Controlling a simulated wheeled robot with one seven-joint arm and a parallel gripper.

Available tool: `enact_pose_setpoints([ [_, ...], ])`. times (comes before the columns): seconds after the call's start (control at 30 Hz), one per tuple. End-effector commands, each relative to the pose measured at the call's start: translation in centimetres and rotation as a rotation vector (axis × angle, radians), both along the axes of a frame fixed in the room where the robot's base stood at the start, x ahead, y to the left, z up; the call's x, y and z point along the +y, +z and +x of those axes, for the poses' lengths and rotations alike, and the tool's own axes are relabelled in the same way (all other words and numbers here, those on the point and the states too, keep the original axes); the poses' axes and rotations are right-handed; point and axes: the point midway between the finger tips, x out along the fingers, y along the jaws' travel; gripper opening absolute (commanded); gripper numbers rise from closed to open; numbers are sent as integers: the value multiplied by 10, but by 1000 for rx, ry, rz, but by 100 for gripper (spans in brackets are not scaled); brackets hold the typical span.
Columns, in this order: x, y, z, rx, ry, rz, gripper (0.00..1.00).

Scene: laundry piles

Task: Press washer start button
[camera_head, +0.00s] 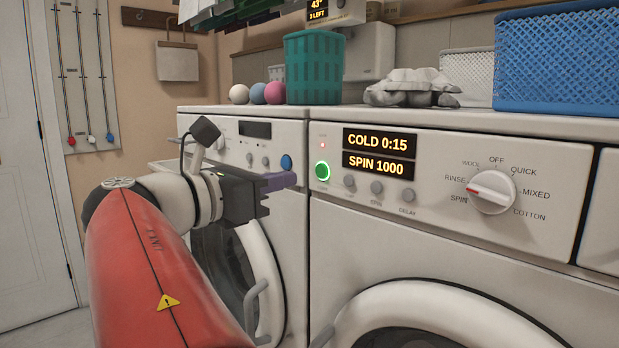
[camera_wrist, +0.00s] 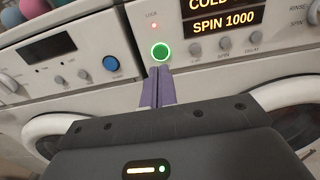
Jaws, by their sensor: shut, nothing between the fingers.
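The washer (camera_head: 420,240) on the right has a round green button with a lit ring (camera_head: 322,171) at the left of its panel. The button also shows in the wrist view (camera_wrist: 160,51), just beyond my fingertips. A display (camera_head: 379,153) beside it reads COLD 0:15 and SPIN 1000. A small red lock light (camera_head: 323,146) glows above the button. My gripper (camera_head: 292,179) is shut and empty, with its purple fingers pointing at the panel just left of the button and slightly below it in the head view. I cannot tell whether the fingertips touch the panel.
A second white machine (camera_head: 290,225) with a blue button (camera_head: 286,162) stands to the left. The washer's dial (camera_head: 491,191) is at the right. A green basket (camera_head: 313,68), a blue basket (camera_head: 557,60), folded cloth (camera_head: 413,87) and several coloured balls (camera_head: 257,93) sit on top.

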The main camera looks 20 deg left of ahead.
Motion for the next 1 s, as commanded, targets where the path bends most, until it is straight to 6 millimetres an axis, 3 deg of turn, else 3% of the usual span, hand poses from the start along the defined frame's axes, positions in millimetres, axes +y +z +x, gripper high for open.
enact_pose_setpoints([
  [0.43, 33, 0, -60, 0, 5, -1, 0],
  [1.0, 36, 0, -66, 0, 4, -1, 0],
])
